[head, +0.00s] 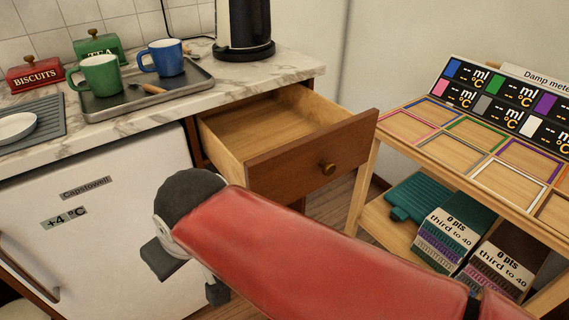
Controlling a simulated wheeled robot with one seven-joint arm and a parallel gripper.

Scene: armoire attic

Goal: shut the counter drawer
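The counter drawer (311,157) is pulled well out from under the marble-patterned counter (290,70). Its wooden front has a round knob (327,169), and the part of its inside that shows is bare wood. My red arm crosses the lower middle of the head view, in front of the drawer and below its front. At the arm's end is my dark, rounded wrist, with grey gripper parts (190,275) partly showing beneath it. The fingertips are not clear, so I cannot tell whether the gripper is open or shut, or whether it touches anything.
A white fridge (110,215) stands left of the drawer. A wooden shelf table (450,150) with coloured frames stands close on the right, with boxes (455,228) on its lower shelf. A tray (140,95) with mugs and a black kettle (243,30) are on the counter.

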